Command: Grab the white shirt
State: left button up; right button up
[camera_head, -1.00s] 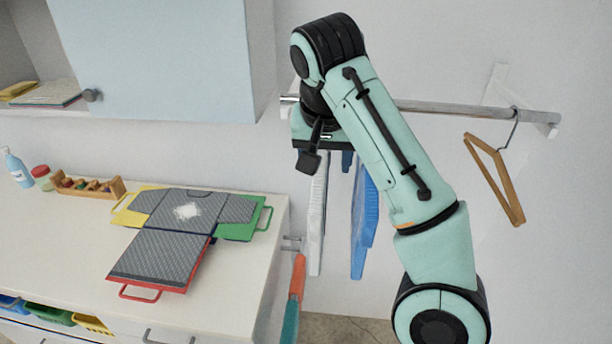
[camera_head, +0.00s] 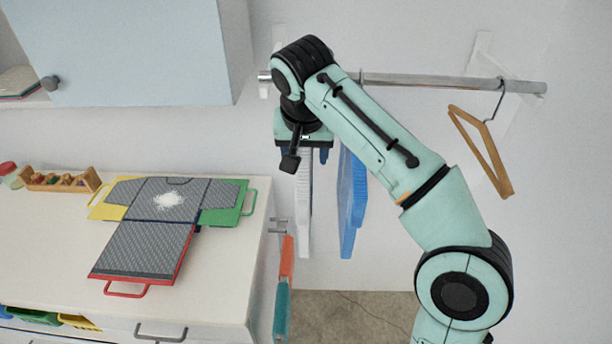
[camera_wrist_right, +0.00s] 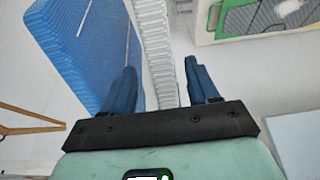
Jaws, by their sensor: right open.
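A white shirt (camera_head: 304,205), seen edge-on as a narrow ribbed strip, hangs below the metal rail. My right gripper (camera_head: 305,153) is at its upper part in the head view and hides its top. In the right wrist view, the open blue fingers of this gripper (camera_wrist_right: 163,85) stand on either side of the white shirt (camera_wrist_right: 155,40), with room between them. I cannot tell whether a finger touches it. My left gripper is not in view.
A blue garment (camera_head: 352,205) hangs just right of the white shirt. The metal rail (camera_head: 430,80) carries an empty wooden hanger (camera_head: 483,150) farther right. A counter (camera_head: 40,245) at left holds a folding board (camera_head: 150,245). A blue cabinet (camera_head: 140,50) is above.

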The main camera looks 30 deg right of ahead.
jog(key=x, duration=0.5)
jog(key=shift+s+a+f, duration=0.1)
jog(key=shift+a+f, duration=0.05)
jog(key=shift+a, duration=0.05)
grip_shut()
